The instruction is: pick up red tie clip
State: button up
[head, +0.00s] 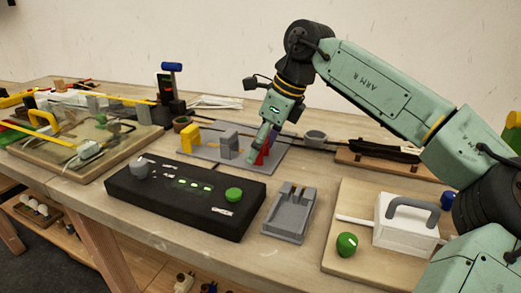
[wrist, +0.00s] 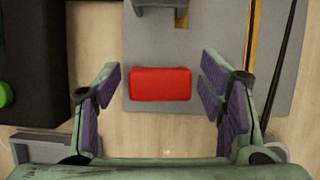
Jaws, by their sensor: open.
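The red tie clip shows in the wrist view as a red block (wrist: 160,84) lying on the front part of a grey plate (wrist: 205,102). In the head view a bit of red (head: 262,156) shows by my gripper, on the right side of the grey plate (head: 208,154). My gripper (wrist: 163,100) is open and empty above the clip. In the wrist view its purple-padded fingers stand on either side of the clip, apart from it. In the head view my gripper (head: 262,140) partly covers the clip.
A black control box (head: 172,193) with a green knob lies in front of the plate. A grey holder (head: 290,212) stands to its right. Yellow (head: 192,136) and grey blocks (head: 229,144) stand on the plate. A white box with a grey handle (head: 407,222) stands at the right.

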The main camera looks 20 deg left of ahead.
jog(key=shift+c, duration=0.5)
jog(key=c, duration=1)
jog(key=shift+r, duration=0.15)
jog(key=shift+r, duration=0.6)
notch_tip(320, 180, up, 2)
jog(key=shift+r, duration=0.1)
jog(key=d+b, duration=0.1)
jog(key=d, duration=1.7)
jog(key=shift+b, duration=0.35)
